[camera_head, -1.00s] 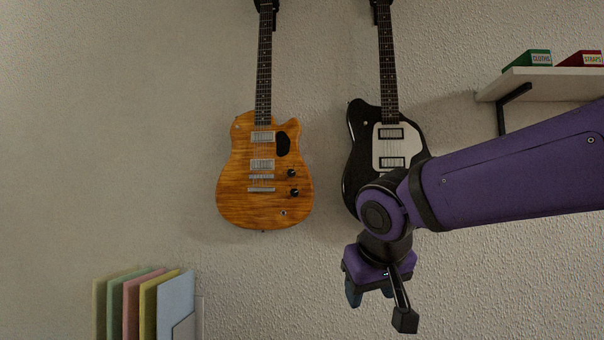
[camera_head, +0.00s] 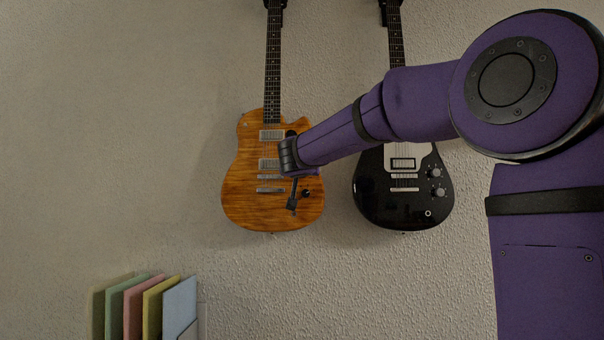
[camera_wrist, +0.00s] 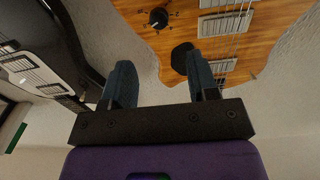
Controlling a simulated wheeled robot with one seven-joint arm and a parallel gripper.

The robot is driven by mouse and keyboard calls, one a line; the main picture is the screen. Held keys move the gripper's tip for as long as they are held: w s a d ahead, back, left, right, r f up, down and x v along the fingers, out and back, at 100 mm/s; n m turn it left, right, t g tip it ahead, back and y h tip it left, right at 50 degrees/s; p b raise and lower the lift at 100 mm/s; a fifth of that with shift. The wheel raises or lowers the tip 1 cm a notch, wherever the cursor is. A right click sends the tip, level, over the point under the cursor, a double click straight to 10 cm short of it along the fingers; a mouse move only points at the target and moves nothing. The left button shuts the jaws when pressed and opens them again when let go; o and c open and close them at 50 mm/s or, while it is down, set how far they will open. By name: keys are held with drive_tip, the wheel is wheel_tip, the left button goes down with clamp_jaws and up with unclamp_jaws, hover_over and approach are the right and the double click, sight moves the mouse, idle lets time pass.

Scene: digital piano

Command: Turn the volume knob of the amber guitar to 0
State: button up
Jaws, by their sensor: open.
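The amber guitar (camera_head: 245,190) hangs on the wall left of centre in the head view. One black knob (camera_head: 306,193) shows at its lower right; my arm covers the area just above it. In the wrist view, the amber guitar (camera_wrist: 262,45) fills the top, upside down. A black knob (camera_wrist: 158,18) with marks around it shows there; its setting and label are too small to read. My gripper (camera_wrist: 161,70) is open and empty, its two blue fingers apart. The knob lies beyond the fingertips, roughly between them in the picture.
A black guitar (camera_head: 380,205) hangs right of the amber one, partly behind my arm; it also shows at the left of the wrist view (camera_wrist: 40,45). Coloured folders (camera_head: 150,310) stand at the lower left. The wall left of the amber guitar is clear.

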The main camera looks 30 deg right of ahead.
drive_tip(key=x, duration=0.9)
drive_tip(key=shift+w+d, duration=0.2)
drive_tip(key=shift+c, duration=0.2)
drive_tip(key=c, duration=0.9)
